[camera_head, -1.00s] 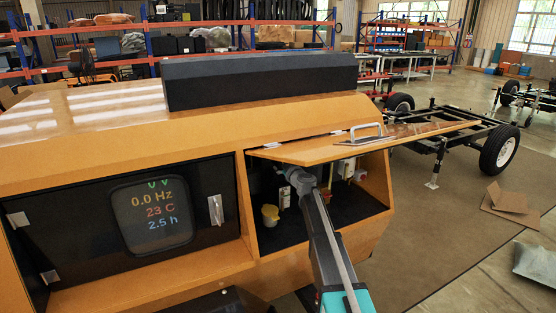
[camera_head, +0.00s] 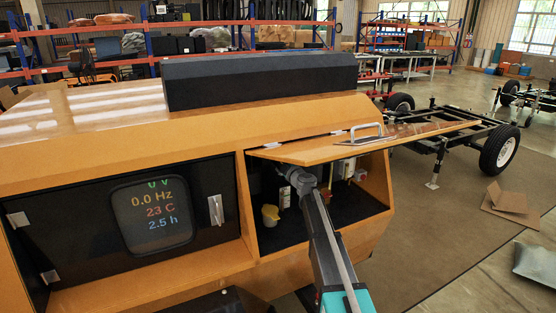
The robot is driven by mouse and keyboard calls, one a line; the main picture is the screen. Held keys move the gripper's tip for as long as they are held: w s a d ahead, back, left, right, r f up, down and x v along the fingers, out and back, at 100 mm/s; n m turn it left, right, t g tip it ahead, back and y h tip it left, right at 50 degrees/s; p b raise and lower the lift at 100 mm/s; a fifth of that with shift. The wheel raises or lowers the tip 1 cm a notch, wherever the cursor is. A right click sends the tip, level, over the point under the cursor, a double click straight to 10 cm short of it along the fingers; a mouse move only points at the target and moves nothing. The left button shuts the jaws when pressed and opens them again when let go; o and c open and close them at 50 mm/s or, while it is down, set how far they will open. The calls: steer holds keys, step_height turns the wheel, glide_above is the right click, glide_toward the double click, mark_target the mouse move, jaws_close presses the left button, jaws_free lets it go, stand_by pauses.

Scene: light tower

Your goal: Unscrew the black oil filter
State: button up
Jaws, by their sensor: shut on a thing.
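The open compartment (camera_head: 374,205) in the orange machine holds my gripper (camera_head: 283,170), which reaches in under the raised lid toward the dark back-left wall. The gripper is small and dark here, and its fingertips blend into the shadow. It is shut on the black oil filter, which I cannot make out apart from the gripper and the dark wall. My arm comes in from the lower front and covers part of the compartment floor.
A yellow cap or funnel (camera_head: 270,215) stands below and left of the gripper. Pale fittings (camera_head: 345,168) sit at the back right. The raised orange lid (camera_head: 330,150) with a metal handle overhangs the arm. A black display door (camera_head: 120,220) is at the left.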

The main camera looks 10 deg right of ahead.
steer(key=shift+n, duration=1.4)
steer(key=o, duration=1.1)
steer(key=shift+m, duration=0.3)
steer(key=m, duration=0.2)
steer(key=shift+m, duration=1.3)
